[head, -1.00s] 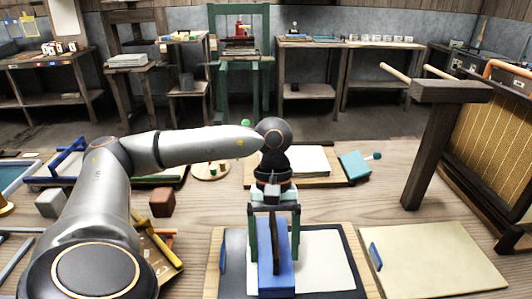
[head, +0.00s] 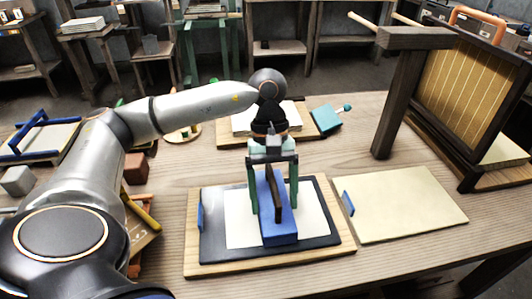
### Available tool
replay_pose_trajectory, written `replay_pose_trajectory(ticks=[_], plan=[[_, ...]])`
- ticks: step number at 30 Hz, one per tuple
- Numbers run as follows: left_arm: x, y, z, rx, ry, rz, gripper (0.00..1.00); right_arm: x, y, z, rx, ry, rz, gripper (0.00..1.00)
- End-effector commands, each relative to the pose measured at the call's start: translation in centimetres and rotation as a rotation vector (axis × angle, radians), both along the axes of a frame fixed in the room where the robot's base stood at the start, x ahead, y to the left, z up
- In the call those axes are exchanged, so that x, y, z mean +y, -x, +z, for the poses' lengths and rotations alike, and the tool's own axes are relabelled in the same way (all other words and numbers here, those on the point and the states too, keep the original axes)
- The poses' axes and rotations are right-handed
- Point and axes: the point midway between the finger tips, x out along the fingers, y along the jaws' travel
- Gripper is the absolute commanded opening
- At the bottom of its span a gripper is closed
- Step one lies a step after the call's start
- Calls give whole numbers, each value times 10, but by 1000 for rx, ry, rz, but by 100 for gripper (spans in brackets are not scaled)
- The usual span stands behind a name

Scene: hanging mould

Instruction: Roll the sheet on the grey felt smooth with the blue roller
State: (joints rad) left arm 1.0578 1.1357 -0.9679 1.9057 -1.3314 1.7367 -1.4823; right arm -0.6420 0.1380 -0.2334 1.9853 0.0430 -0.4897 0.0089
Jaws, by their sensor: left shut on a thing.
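A white sheet (head: 311,222) lies on the dark grey felt (head: 215,235), which rests on a pale wooden board (head: 200,262). The blue roller (head: 279,236) stands over the middle of the sheet, long side pointing towards me, and hides a strip of it. Whether its underside presses on the sheet cannot be told. My left gripper (head: 273,205) comes down from behind, its green fingers on either side of the roller's dark handle, shut on it. A small blue tab (head: 200,217) sits at the felt's left edge. My right gripper is not in view.
A cream board (head: 400,205) with a blue tab lies to the right. Behind it stand a dark wooden post (head: 397,100) and a framed mould (head: 470,95). A teal block (head: 326,121) and a white stack lie behind. A brown cube (head: 136,167) is left.

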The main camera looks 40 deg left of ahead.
Motion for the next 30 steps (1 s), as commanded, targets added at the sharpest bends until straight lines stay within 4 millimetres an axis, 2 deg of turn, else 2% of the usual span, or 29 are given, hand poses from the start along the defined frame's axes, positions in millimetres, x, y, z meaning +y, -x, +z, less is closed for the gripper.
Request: replay_pose_trajectory(ticks=[30], plan=[[-29, -35, -1, 4, -1, -2, 33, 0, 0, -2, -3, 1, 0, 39]])
